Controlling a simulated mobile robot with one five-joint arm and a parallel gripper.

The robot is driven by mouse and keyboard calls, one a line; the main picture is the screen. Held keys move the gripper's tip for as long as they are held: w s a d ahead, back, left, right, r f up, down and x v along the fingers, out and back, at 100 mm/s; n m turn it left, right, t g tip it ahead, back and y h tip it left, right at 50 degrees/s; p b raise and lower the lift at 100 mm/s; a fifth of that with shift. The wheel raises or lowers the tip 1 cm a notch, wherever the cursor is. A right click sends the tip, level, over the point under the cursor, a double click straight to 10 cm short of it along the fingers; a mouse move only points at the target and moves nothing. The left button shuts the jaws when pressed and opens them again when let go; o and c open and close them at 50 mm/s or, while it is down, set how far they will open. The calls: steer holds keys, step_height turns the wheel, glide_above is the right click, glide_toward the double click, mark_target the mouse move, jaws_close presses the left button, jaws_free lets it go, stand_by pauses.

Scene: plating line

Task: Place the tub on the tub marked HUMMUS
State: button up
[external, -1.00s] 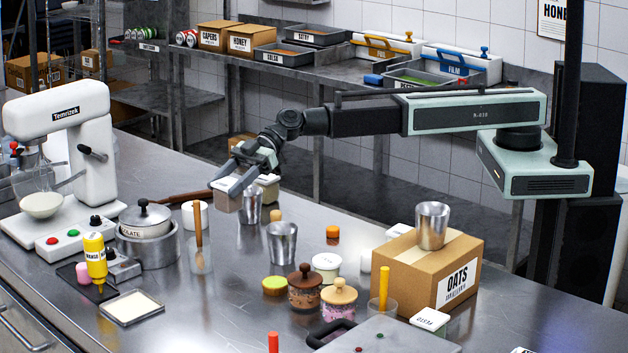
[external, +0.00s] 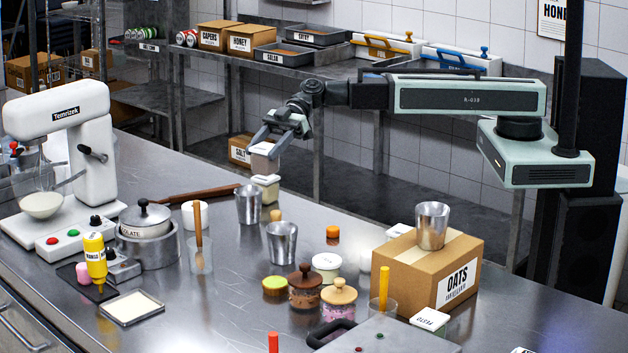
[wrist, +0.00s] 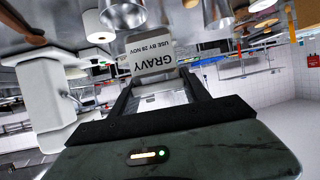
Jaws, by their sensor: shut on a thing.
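My gripper (external: 268,144) is shut on a tub with a white lid and greyish-pink sides (external: 263,162). In the wrist view the held tub (wrist: 153,60) reads GRAVY, USE BY 28 NOV, and sits between the fingertips (wrist: 158,80). A cream tub with a pale lid (external: 266,188) stands on the steel counter (external: 230,285), directly below the held tub in the external view. I cannot tell whether the two touch. No lettering on the cream tub can be read, so I cannot confirm that it is the HUMMUS one.
A metal cup (external: 249,205) stands close to the cream tub, at its front left, with another metal cup (external: 282,242) nearer the front. An orange-topped jar (external: 276,215) is close by. An OATS box (external: 410,270) stands to the right. A mixer (external: 90,150) stands at the left.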

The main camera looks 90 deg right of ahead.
steer(key=d+r+m+t+h+p, duration=0.2)
steer(key=d, duration=1)
steer(key=f+b, duration=0.8)
steer(key=b, duration=0.1)
steer(key=shift+w+d+f, duration=0.1)
steer(key=shift+w+d, duration=0.05)
steer(key=shift+w, duration=0.05)
steer(key=shift+r, duration=0.25)
steer(key=shift+f, duration=0.1)
steer(key=o, duration=1.1)
steer(key=shift+f, duration=0.1)
steer(key=o, duration=0.5)
steer(key=shift+c, duration=0.2)
